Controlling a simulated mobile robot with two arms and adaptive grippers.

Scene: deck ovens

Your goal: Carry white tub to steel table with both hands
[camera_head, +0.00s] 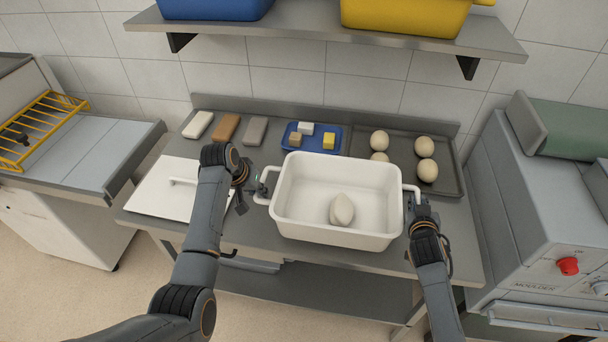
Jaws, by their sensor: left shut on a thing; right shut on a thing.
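The white tub (335,238) is at the middle of the head view, over the front of the steel table (250,250). A pale lump that looks like dough (342,210) lies inside it. My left gripper (262,188) is shut on the tub's left handle. My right gripper (412,200) is shut on the tub's right handle. The tub looks level. I cannot tell whether its base touches the table or hangs just above it.
A white lid (165,190) lies at the table's left. Behind are several bars, a small blue tray (290,143) with blocks, and a dark tray (448,182) with several dough balls. A shelf (310,45) with blue and yellow bins hangs above. A machine (540,220) stands right.

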